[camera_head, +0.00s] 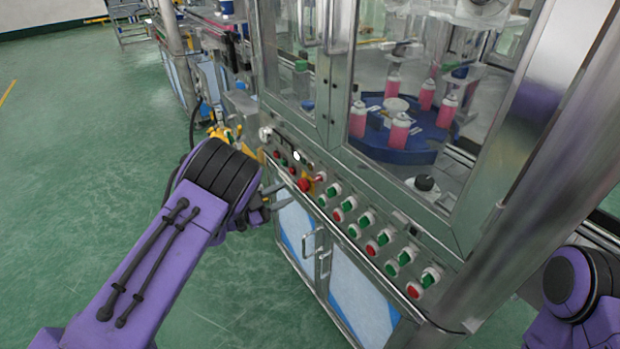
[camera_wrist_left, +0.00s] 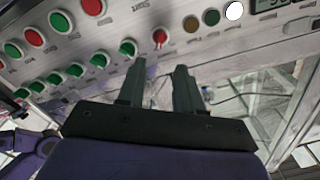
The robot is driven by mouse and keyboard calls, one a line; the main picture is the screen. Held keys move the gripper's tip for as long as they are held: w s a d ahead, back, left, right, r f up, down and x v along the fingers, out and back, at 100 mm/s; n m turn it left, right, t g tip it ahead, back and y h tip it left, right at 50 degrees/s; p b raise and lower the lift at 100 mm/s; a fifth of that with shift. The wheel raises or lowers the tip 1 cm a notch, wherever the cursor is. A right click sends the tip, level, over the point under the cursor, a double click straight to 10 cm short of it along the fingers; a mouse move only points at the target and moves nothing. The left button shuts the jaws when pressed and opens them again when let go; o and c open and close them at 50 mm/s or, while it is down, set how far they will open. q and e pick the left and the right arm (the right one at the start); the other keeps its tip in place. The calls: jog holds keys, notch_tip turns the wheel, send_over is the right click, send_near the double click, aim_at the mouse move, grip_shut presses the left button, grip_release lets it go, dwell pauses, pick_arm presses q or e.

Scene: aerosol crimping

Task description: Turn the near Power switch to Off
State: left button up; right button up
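A small red switch (camera_wrist_left: 160,38) shows on the control panel (camera_wrist_left: 95,42) in the left wrist view, just past the gap between my left fingertips. Its label is too small to read. In the head view a red knob (camera_head: 304,184) by a yellow plate appears to be the same one. I cannot tell its setting. My left gripper (camera_head: 277,197) is beside the panel front, just left of and below that knob. In the left wrist view my left gripper (camera_wrist_left: 156,72) has its fingers apart, with nothing between them. My right gripper is out of view.
Several green and red controls (camera_head: 366,222) run along the panel towards the front right. Small lamps and a white light (camera_head: 296,156) sit farther back. Glass doors (camera_head: 400,120) enclose pink cans above. Cabinet handles (camera_head: 318,248) stick out below. Floor at left is clear.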

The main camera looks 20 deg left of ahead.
aim_at(314, 181)
pick_arm(q)
jog(key=p+x, duration=0.2)
jog(key=x, duration=0.6)
jog(key=shift+w+d, duration=0.15)
jog(key=shift+d, duration=0.05)
jog(key=shift+w+d+f, duration=0.15)
jog(key=shift+w+d, duration=0.15)
jog(key=shift+w, duration=0.2)
grip_shut()
